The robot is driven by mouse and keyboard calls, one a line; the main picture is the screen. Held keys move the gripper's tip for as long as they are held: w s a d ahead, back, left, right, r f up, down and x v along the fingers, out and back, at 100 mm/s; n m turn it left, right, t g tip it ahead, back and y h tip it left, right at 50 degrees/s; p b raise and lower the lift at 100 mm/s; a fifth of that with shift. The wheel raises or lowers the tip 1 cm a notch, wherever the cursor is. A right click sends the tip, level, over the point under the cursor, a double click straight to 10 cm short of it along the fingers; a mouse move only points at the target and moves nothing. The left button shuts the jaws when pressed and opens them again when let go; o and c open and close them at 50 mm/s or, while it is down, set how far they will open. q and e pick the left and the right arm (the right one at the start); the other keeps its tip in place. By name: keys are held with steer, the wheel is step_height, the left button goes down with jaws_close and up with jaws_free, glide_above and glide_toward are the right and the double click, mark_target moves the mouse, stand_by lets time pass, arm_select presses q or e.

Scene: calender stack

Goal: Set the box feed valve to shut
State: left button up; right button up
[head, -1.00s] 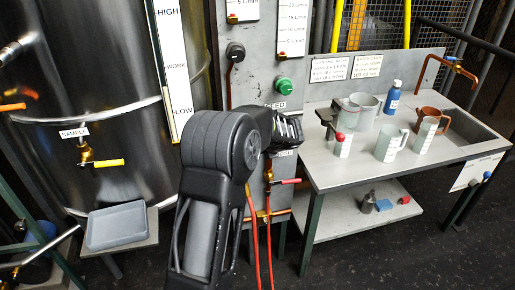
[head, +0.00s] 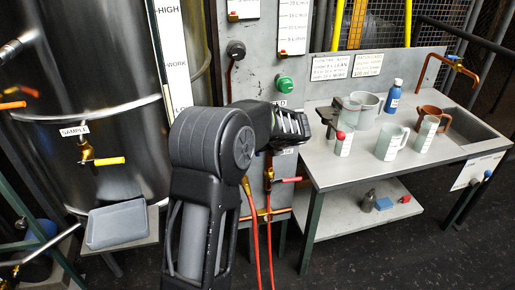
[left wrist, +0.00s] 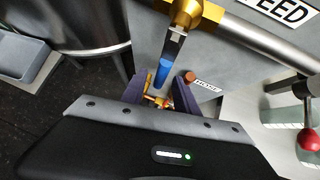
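My left gripper (head: 291,126) is in front of the grey panel (head: 262,65), just below its green knob. In the left wrist view a brass valve (left wrist: 190,12) sits beside a FEED sign (left wrist: 283,10). Its metal lever with a blue sleeve (left wrist: 164,72) points down the picture. My left gripper (left wrist: 155,92) is open there, with one dark purple finger on each side of the blue sleeve. I cannot tell whether either finger touches it. In the head view the gripper and arm hide this valve. My right gripper is not in view.
A red-handled valve (head: 288,180) and orange hoses are below the gripper. A bench (head: 335,178) with jugs and cylinders stands to the right. A steel tank (head: 85,70) and a grey tray (head: 116,226) are on the left. Dark floor lies in front.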

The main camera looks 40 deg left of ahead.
arm_select(q)
steer(key=v, duration=0.4)
steer(key=shift+s+d+r, duration=0.1)
steer(key=shift+d+r, duration=0.1)
stand_by(0.4)
steer(key=s+d+f+n+t+h, duration=0.1)
steer(key=d+f+n+h, duration=0.5)
steer(key=d+f, duration=0.55)
steer(key=d+f+n+t+h, duration=0.1)
steer(key=d+f+n+h, duration=0.3)
steer(key=d+f+n, duration=0.75)
steer(key=s+d+f+n+g+h, duration=0.1)
steer(key=s+d+f, duration=0.3)
steer(key=s, duration=0.5)
steer(key=s+d+f+n+g, duration=0.2)
steer(key=s+d+f+n, duration=0.1)
steer(key=s+d, duration=0.4)
steer(key=s+d+f+n+g+h, duration=0.1)
steer(key=s+d+f+n, duration=0.2)
steer(key=s+d+f, duration=0.3)
steer(key=s, duration=0.5)
steer(key=shift+s+d+g+h, duration=0.2)
steer(key=shift+d+g+h, duration=0.1)
steer(key=shift+d, duration=0.05)
